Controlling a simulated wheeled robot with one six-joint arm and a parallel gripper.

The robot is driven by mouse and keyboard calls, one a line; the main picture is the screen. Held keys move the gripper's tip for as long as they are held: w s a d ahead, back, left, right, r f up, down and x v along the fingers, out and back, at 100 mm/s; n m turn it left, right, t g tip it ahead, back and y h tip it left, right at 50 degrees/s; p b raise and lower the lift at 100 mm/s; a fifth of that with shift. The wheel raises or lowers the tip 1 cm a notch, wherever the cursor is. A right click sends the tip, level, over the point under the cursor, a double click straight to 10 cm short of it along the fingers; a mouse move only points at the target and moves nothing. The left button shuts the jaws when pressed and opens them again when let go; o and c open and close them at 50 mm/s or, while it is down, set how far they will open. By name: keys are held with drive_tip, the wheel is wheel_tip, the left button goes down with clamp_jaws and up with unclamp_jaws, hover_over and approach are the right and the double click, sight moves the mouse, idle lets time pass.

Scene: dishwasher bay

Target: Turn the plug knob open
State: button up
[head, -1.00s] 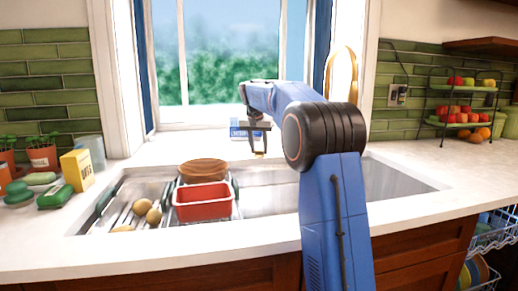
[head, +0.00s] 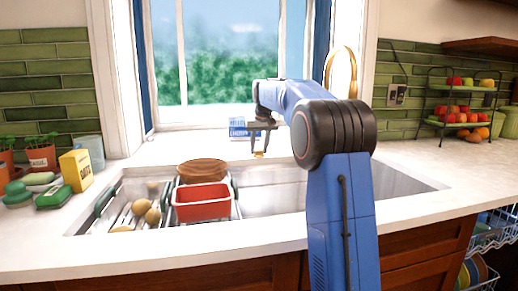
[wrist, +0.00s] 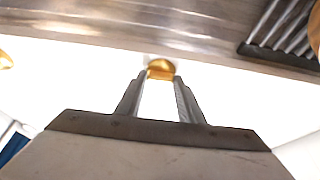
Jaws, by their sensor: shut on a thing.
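The plug knob is a small brass-gold piece at the back rim of the sink. In the wrist view the knob (wrist: 160,68) sits between the tips of my gripper (wrist: 161,78). In the head view my gripper (head: 259,143) points down behind the basin, with a bit of the knob (head: 259,155) showing just under its tips. The fingers are shut on the knob, with a gap the width of the knob between them. Which way the knob is turned cannot be told.
A red tub (head: 202,204) and a brown bowl (head: 203,171) stand in the sink (head: 272,187) on the left, beside several potatoes. A blue-and-white box (head: 238,128) is behind my gripper on the sill. A brass faucet (head: 342,66) rises to the right.

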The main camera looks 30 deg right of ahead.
drive_tip(key=o, duration=1.1)
drive_tip(key=shift+c, duration=0.2)
drive_tip(key=shift+r, duration=0.1)
drive_tip(key=v, duration=1.7)
drive_tip(key=shift+s, duration=0.15)
